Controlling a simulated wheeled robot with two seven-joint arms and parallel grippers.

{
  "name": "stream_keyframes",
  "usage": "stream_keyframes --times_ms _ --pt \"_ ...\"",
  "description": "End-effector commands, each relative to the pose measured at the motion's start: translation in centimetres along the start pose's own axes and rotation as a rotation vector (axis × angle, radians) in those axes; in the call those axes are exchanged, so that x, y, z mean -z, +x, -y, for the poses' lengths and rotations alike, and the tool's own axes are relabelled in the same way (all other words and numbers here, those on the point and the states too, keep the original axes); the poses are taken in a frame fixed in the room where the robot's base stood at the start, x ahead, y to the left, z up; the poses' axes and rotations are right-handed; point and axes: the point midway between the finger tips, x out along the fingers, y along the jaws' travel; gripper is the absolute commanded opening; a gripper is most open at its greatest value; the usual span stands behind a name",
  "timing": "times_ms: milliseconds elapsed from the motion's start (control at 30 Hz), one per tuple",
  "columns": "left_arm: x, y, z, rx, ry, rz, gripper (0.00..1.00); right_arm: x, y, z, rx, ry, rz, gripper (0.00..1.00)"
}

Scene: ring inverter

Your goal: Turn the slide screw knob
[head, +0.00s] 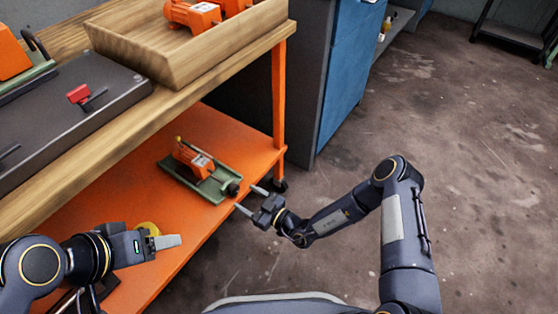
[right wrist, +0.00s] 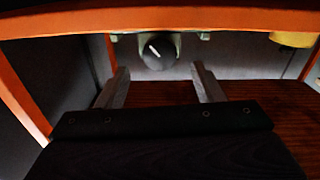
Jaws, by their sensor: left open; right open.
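The slide screw knob (head: 233,188) is a round black knob at the near right end of a green slide base (head: 213,186) on the orange lower shelf. An orange motor (head: 193,158) sits on that base. In the right wrist view the knob (right wrist: 158,54) has a white mark and appears between and beyond the fingertips. My right gripper (head: 251,200) is open and empty, just right of the knob and apart from it, fingers pointing toward it. My left gripper (head: 176,241) is open at the lower left, well away from the knob; its fingers partly overlap in view.
The wooden workbench top (head: 160,112) overhangs the orange shelf (head: 222,138), with an orange post (head: 279,95) at its corner. A wooden tray (head: 190,58) holds orange motors. A yellow object (head: 149,228) is behind my left gripper.

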Motion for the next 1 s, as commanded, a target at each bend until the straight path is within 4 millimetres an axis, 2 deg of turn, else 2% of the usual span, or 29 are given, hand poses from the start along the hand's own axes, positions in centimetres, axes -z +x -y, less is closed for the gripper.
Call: stream_keyframes --times_ms 133,533,1000 --pt "0.5 -1.0 -0.5 0.0 0.0 0.0 0.62 0.2 -3.1 -0.1 -0.005 0.003 0.002 0.62" --pt "0.8 -1.6 -0.8 0.0 0.0 0.001 0.62 8.1 -3.9 -1.9 0.142 -0.489 -0.098 0.62" --pt "1.4 -2.7 -1.2 0.0 0.0 0.0 0.62 17.1 -6.5 -2.4 0.305 -1.111 -0.244 0.62"
